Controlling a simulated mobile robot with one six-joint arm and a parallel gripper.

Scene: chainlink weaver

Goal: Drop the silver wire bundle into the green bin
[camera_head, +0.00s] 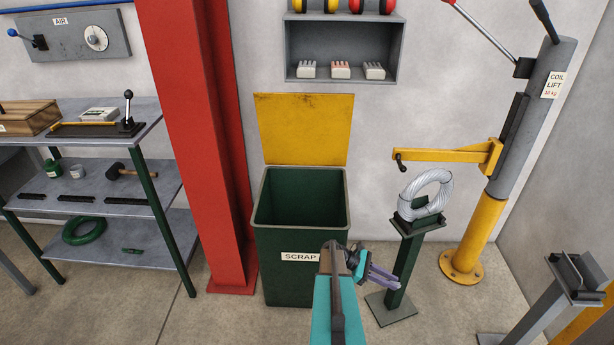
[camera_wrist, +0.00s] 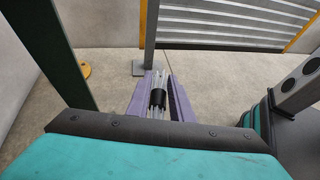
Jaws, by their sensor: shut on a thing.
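The green bin (camera_head: 270,255) stands in the middle of the head view, labelled SCRAP. Its yellow lid (camera_head: 305,128) is raised against the wall and its mouth is open. My gripper (camera_head: 384,275) is in front of the bin's right side, to the right of the bin and lower than its rim. In the wrist view my gripper (camera_wrist: 158,88) has its purple fingers shut on the silver wire bundle (camera_wrist: 156,99), a short bunch of straight wires with a black band. I cannot make out the bundle in the head view.
A green stand (camera_head: 402,270) carrying a silver wire coil (camera_head: 426,194) is close beside my gripper. A red column (camera_head: 190,130) stands left of the bin. A yellow and grey coil lift (camera_head: 475,220) is at the right. A grey stand (camera_head: 545,300) is at the lower right.

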